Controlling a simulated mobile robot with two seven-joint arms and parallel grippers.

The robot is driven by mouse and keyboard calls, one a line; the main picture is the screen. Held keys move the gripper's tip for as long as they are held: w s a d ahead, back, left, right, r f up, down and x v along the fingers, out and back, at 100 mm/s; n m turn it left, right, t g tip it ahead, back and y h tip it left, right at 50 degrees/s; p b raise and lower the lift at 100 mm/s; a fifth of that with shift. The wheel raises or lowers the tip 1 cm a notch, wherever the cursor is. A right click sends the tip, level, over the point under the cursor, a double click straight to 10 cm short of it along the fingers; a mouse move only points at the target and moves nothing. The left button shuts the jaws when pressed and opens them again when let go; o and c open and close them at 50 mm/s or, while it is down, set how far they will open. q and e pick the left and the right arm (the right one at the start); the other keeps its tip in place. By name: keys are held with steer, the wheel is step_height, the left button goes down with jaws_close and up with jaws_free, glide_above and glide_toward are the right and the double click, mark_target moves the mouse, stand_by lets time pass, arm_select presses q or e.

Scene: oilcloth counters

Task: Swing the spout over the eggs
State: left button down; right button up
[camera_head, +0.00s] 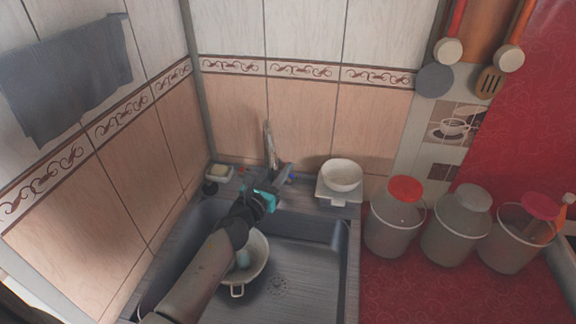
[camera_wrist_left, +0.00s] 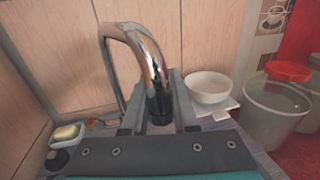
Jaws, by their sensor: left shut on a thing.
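The chrome faucet spout (camera_head: 270,145) stands at the back of the sink; its arched neck (camera_wrist_left: 150,62) fills the middle of the left wrist view. My left gripper (camera_head: 268,188) is at the spout, and its two fingers (camera_wrist_left: 160,104) are shut around the dark-tipped outlet end. A white pot (camera_head: 261,262) with handles stands in the left part of the sink, partly hidden by my left arm. Something pale shows inside it, but I cannot make out any eggs. My right gripper is not in view.
The grey sink (camera_head: 310,262) has bare floor right of the pot. A soap dish (camera_head: 219,173) is at the back left. A white bowl (camera_head: 342,174) sits on a scale at the back right. Several buckets with red or grey lids, such as this one (camera_head: 395,225), line the red counter.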

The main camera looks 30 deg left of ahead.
arm_select(q)
steer(key=s+a+m+g+h+b, duration=0.1)
steer(key=s+a+m+h+b, duration=0.3)
steer(key=a+h+b, duration=0.3)
steer(key=shift+a+m+g+h+b, duration=0.4)
steer(key=shift+a+b, duration=0.55)
steer(key=shift+b, duration=0.6)
steer(key=shift+f, duration=0.1)
steer(key=c, duration=0.7)
jaws_free()
steer(key=shift+s, duration=0.15)
steer(key=shift+v, duration=3.65)
